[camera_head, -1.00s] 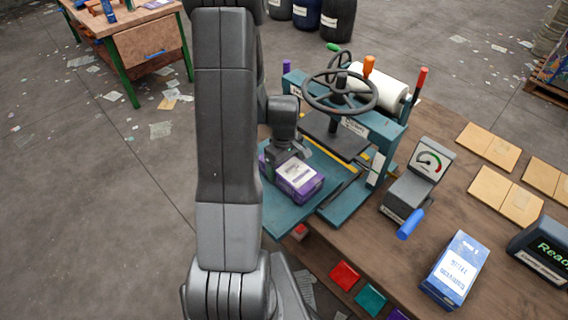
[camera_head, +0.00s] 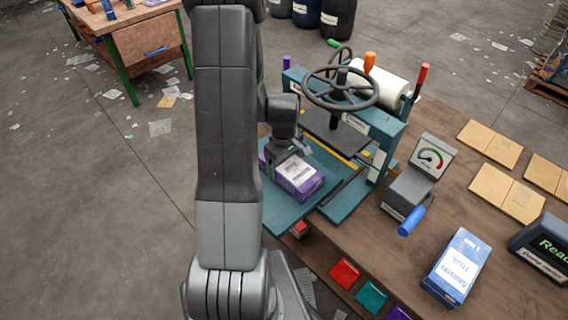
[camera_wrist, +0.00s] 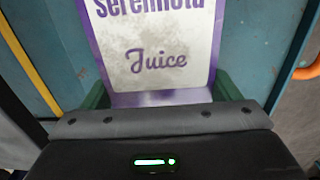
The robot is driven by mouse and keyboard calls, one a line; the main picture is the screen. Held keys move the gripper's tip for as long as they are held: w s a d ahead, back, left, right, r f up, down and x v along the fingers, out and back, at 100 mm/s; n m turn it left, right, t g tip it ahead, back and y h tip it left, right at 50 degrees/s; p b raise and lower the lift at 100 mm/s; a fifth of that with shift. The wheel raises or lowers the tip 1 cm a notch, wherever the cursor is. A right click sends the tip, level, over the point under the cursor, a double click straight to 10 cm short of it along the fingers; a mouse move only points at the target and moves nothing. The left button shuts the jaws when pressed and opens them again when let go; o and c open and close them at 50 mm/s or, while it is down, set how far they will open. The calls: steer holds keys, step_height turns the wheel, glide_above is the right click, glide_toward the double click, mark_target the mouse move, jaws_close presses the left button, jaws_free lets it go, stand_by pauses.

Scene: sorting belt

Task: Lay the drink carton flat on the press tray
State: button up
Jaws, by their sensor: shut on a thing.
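The drink carton (camera_head: 299,178) is purple with a white label and lies on its side on the teal press tray (camera_head: 287,214). In the wrist view the carton (camera_wrist: 158,45) shows its label, which reads "Juice", facing the camera. My gripper (camera_head: 283,158) is shut on the carton, with a green finger pad on each side of it in the wrist view (camera_wrist: 165,95). The tray also shows in the wrist view (camera_wrist: 262,35), beneath the carton. The carton's left part is hidden behind my arm. I cannot tell whether its underside fully touches the tray.
The press (camera_head: 382,125) with its handwheel (camera_head: 340,88) stands just behind the tray. A gauge box with a blue-handled lever (camera_head: 411,221) and a blue carton (camera_head: 456,268) are to the right. Red, teal and purple squares (camera_head: 345,272) line the bench front.

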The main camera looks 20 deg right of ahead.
steer(key=o, duration=0.9)
steer(key=shift+c, duration=0.2)
step_height(320, 180, up, 14)
steer(key=b, duration=0.1)
steer(key=shift+f, duration=0.1)
step_height(320, 180, down, 14)
steer(key=shift+r+p, duration=0.15)
steer(key=shift+p, duration=0.45)
steer(key=shift+r, duration=0.15)
